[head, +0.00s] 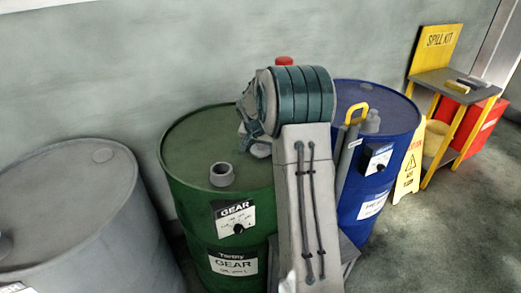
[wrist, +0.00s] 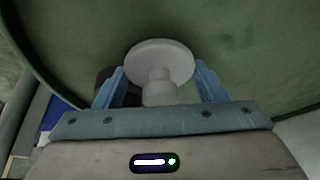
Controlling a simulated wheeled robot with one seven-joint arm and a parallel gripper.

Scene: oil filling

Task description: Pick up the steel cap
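The steel cap (wrist: 160,62) shows in the wrist view as a pale grey disc with a narrower knob facing my gripper. It is over the green top of the drum (wrist: 240,40). My gripper (wrist: 160,72) is open, with one blue finger on each side of the cap. Gaps show between the fingers and the knob; whether the disc's rim touches a fingertip I cannot tell. In the head view my arm hides the cap and most of my gripper, over the green drum (head: 190,140) labelled GEAR.
A short grey spout (head: 223,174) stands on the green drum's top, left of my arm. A blue drum (head: 395,130) with a yellow-handled item (head: 356,114) is to the right. A grey drum (head: 70,220) stands at left. A yellow caution sign (head: 409,165) and spill-kit stand (head: 438,40) are farther right.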

